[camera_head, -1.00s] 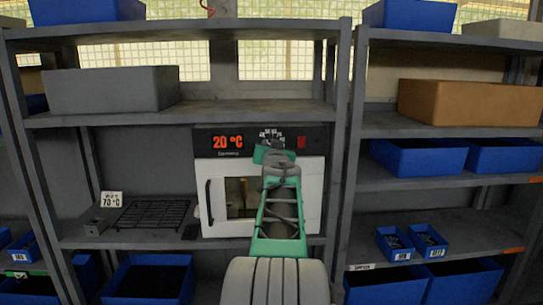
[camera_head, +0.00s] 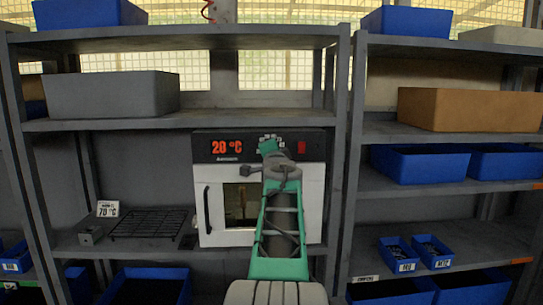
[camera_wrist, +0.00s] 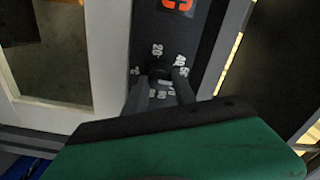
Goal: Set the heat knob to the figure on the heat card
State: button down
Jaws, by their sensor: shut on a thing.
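The white oven (camera_head: 312,195) stands on the middle shelf with a black top panel. Its red display (camera_head: 227,146) reads 20 °C or 28 °C; the second digit is blurred. The heat card (camera_head: 108,209), left of the oven, reads 70 °C. My gripper (camera_head: 268,147) is at the dial on the panel and hides most of it. In the wrist view, my gripper (camera_wrist: 161,84) has its two fingers on either side of the dark heat knob (camera_wrist: 160,70), shut on it. White dial figures show around the knob; 20 is legible, others are blurred or partly hidden.
A black wire rack (camera_head: 150,223) and a small grey block (camera_head: 90,235) lie on the shelf left of the oven. A red switch (camera_head: 302,147) is right of the dial. The oven handle (camera_head: 207,208) is at the door's left. A shelf post (camera_head: 340,170) stands close right.

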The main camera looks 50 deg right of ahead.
jog(key=shift+m+b, duration=0.65)
jog(key=shift+m, duration=3.35)
jog(key=c, duration=1)
grip_release()
jog(key=b+v, duration=0.1)
jog(key=v, duration=0.6)
jog(key=shift+s+a+f, duration=0.1)
jog(key=shift+s+a, duration=0.15)
jog(key=shift+s, duration=0.05)
